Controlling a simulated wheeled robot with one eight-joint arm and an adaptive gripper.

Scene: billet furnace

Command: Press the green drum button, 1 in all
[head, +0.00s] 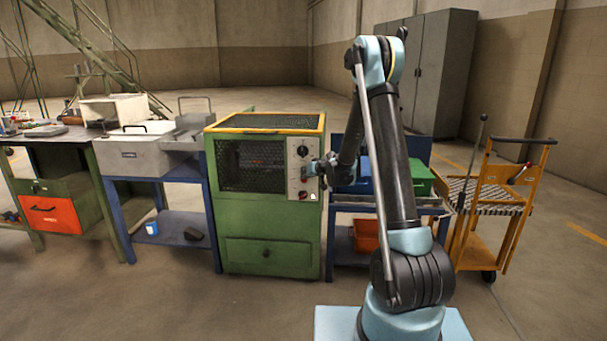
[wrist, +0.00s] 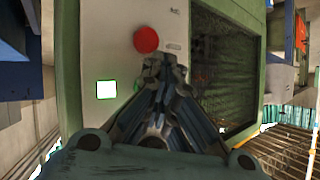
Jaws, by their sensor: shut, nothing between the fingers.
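The green furnace cabinet (head: 268,256) has a pale control panel (head: 294,160) on the right of its front. In the wrist view the panel (wrist: 95,45) carries a round red button (wrist: 146,39) and a bright white square with a green rim (wrist: 107,90), which looks like a lit green button. My gripper (wrist: 165,66) is shut and empty. Its fingertips lie just below the red button in the picture, right of the green-rimmed square; I cannot tell whether they touch the panel. In the head view my gripper (head: 317,169) is at the panel's right edge.
The cabinet's mesh window (wrist: 225,65) is right of the panel in the wrist view. A blue bench with a green box (head: 419,180) stands right of the cabinet, then an orange trolley (head: 492,196). A grey box (head: 135,156) on a blue stand is left. Floor in front is clear.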

